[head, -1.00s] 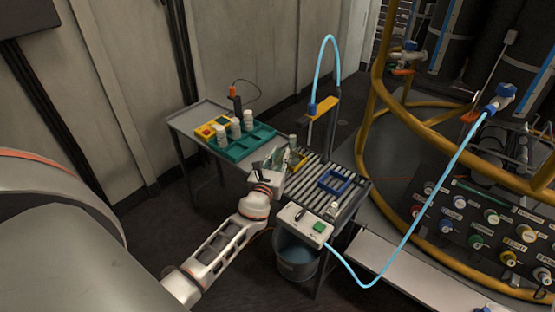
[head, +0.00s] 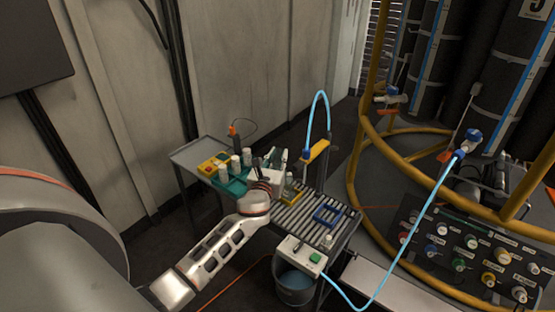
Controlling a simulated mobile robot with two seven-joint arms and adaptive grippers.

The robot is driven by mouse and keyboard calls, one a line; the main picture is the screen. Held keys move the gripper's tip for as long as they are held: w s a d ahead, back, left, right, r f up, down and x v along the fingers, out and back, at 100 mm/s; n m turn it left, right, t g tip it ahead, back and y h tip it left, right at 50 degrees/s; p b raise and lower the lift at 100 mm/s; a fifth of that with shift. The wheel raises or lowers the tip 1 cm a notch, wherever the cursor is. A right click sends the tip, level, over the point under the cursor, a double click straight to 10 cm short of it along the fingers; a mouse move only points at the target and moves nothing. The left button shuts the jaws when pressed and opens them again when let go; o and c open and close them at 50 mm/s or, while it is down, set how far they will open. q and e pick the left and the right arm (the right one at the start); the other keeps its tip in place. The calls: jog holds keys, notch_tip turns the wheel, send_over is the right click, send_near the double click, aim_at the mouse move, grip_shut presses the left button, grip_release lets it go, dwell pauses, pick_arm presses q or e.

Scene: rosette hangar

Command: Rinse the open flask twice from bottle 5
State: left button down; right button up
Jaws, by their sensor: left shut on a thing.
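My left gripper (head: 266,180) is at the near edge of the green tray, beside the slatted rack. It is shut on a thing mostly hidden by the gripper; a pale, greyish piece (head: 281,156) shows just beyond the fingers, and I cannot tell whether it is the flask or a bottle. My right gripper is not in view.
A blue bucket (head: 295,287) stands below. A light-blue hose (head: 408,238) loops in front of the yellow railing (head: 352,190).

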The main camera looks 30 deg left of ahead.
pick_arm(q)
jog(key=shift+r+p, duration=1.2)
jog(key=shift+r, duration=0.05)
notch_tip(320, 180, up, 2)
jog(key=shift+r+p, duration=0.25)
jog(key=shift+p, duration=0.2)
